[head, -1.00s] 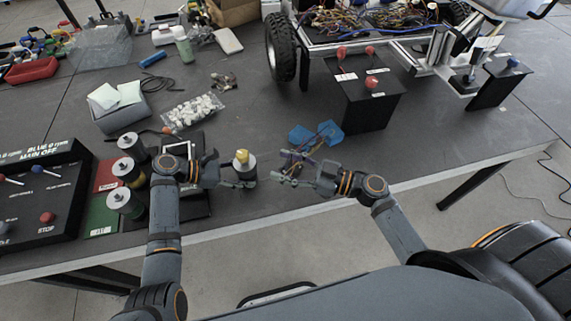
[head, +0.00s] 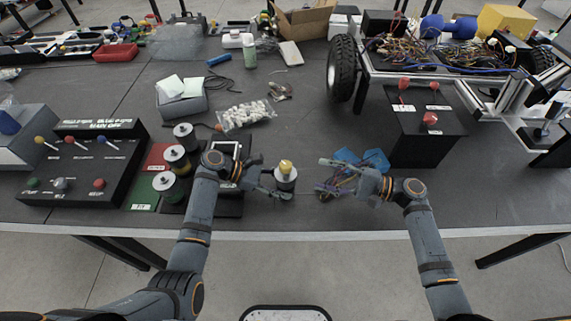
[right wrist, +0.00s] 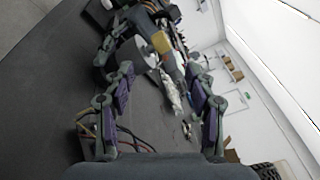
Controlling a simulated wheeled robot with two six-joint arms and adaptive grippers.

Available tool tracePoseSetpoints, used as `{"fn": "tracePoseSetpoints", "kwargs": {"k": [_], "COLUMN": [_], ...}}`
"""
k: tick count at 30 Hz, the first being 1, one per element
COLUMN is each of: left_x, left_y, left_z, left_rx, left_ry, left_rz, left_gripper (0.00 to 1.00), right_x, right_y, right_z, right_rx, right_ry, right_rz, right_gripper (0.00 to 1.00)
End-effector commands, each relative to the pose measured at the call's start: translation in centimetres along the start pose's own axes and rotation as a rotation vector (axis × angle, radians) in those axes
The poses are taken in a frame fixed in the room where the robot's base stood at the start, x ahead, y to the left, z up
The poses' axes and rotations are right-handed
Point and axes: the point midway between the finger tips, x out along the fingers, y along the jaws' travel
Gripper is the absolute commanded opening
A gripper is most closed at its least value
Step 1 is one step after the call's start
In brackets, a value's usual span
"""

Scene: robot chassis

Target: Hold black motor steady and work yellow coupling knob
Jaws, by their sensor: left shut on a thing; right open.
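The motor (head: 286,187), a small dark cylinder with a light top and a yellow coupling knob (head: 286,166), stands upright near the table's front edge in the head view. My left gripper (head: 283,185) is shut on the motor's body from the left, with the knob clear above the fingers. My right gripper (head: 321,176) is open and empty, right of the motor and apart from it, pointing towards it. In the right wrist view, the open fingers of my right gripper (right wrist: 160,75) frame a yellow piece that looks like the knob (right wrist: 168,66).
Blue blocks and loose wires (head: 345,178) lie by my right gripper. Several similar cylinders (head: 178,162) stand left of my left gripper. A black control box (head: 84,165) is at the left, and a black box with red knobs (head: 425,135) at the right.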

Motion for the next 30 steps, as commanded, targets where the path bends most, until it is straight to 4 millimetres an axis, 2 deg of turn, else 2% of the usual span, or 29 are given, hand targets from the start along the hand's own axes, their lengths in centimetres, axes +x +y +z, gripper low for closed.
{"fn": "tracePoseSetpoints", "kwargs": {"k": [3,6,12,16,22,26,30], "left_x": [0.0,0.0,0.0,0.0,0.0,0.0,0.0], "left_y": [0.1,0.1,0.1,0.1,0.1,0.1,0.1], "left_z": [0.1,0.1,0.1,0.1,0.1,0.1,0.1], "left_rx": [0.001,0.001,0.001,0.001,0.001,0.001,0.001], "left_ry": [-0.001,-0.001,-0.001,-0.001,-0.001,-0.001,-0.001], "left_rz": [0.002,0.002,0.002,0.002,0.002,0.002,0.001], "left_gripper": [0.33,0.33,0.33,0.33,0.33,0.33,0.33], "right_x": [-0.1,-0.3,-0.5,-0.6,0.1,2.4,5.7], "right_y": [-0.6,-1.1,-1.6,-1.6,-1.6,-1.5,-1.3], "right_z": [-0.5,-0.7,-0.8,-0.9,-0.7,-0.4,0.1], "right_rx": [0.347,0.607,0.940,1.016,1.024,1.021,1.022], "right_ry": [-0.041,-0.066,-0.085,-0.087,-0.091,-0.093,-0.094], "right_rz": [0.032,0.066,0.120,0.133,0.133,0.132,0.132], "right_gripper": [0.56,0.56,0.56,0.56,0.56,0.56,0.56]}}
